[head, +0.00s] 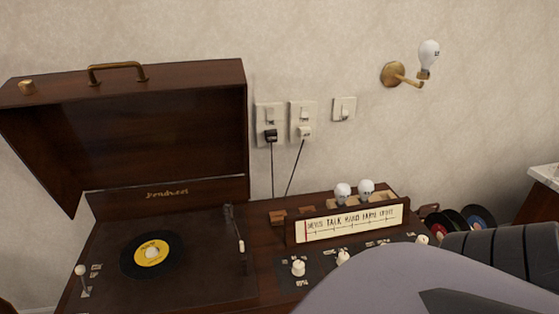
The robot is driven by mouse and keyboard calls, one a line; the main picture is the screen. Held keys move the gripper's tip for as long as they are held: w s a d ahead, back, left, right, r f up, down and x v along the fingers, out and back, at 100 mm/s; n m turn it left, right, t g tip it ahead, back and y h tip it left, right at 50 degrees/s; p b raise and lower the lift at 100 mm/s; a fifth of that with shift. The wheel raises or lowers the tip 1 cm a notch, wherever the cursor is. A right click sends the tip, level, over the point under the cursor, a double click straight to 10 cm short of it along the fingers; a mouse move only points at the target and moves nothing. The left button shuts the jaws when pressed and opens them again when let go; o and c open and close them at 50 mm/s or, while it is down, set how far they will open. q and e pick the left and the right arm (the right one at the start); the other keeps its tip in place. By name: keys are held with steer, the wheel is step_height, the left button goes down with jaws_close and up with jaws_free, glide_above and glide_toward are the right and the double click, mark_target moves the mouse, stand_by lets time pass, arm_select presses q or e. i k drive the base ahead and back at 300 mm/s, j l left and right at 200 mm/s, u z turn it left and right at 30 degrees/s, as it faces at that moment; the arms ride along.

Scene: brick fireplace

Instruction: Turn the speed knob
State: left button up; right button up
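The record player (185,283) has its brown lid raised, with a black record with a yellow label (152,254) on it. A small white knob (81,270) stands at its front left beside tiny markings. To the right, a dark panel has several white knobs, including a left one (298,267), a middle one (343,258) and a far right one (422,240). The labels are too small to read, so I cannot tell which is the speed knob. My grey arm covers the lower right and hides part of this panel. Neither gripper shows.
A lit-looking dial strip (350,224) stands behind the knobs, with two bulbs (343,192) in a tray behind it. Two plugs with cords (271,135) are in wall outlets. A wall lamp (428,55) is at upper right. Records (478,218) stand at the right.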

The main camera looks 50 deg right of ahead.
mark_target(298, 270)
steer(key=z, duration=1.35)
